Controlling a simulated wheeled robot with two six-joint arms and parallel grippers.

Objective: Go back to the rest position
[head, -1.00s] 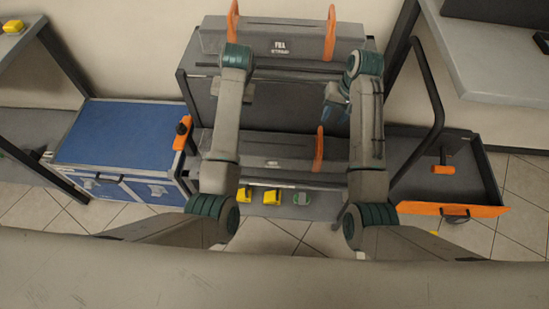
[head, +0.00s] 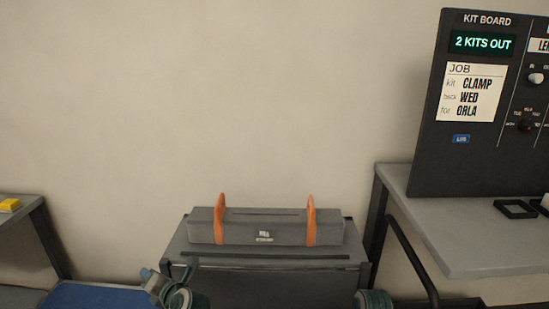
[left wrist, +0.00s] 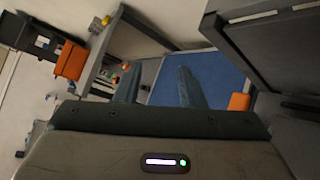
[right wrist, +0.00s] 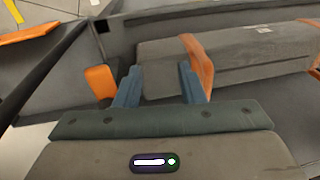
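My left gripper (left wrist: 158,86) is open, with its two blue fingers apart and nothing between them. Beyond the fingers, the left wrist view shows a blue surface (left wrist: 212,78). Part of my left arm shows at the bottom edge of the head view. My right gripper (right wrist: 160,88) is open and empty, its fingers apart in front of a grey case with orange straps (right wrist: 230,62). Only a teal joint of my right arm shows at the bottom of the head view; the right gripper is out of that view.
A grey case with orange handles (head: 275,238) sits on the dark rack (head: 262,279). A kit board reading "2 KITS OUT" (head: 448,150) stands on the grey table (head: 465,235) at right. A blue top (head: 92,295) is at lower left. The wall area above the rack is clear.

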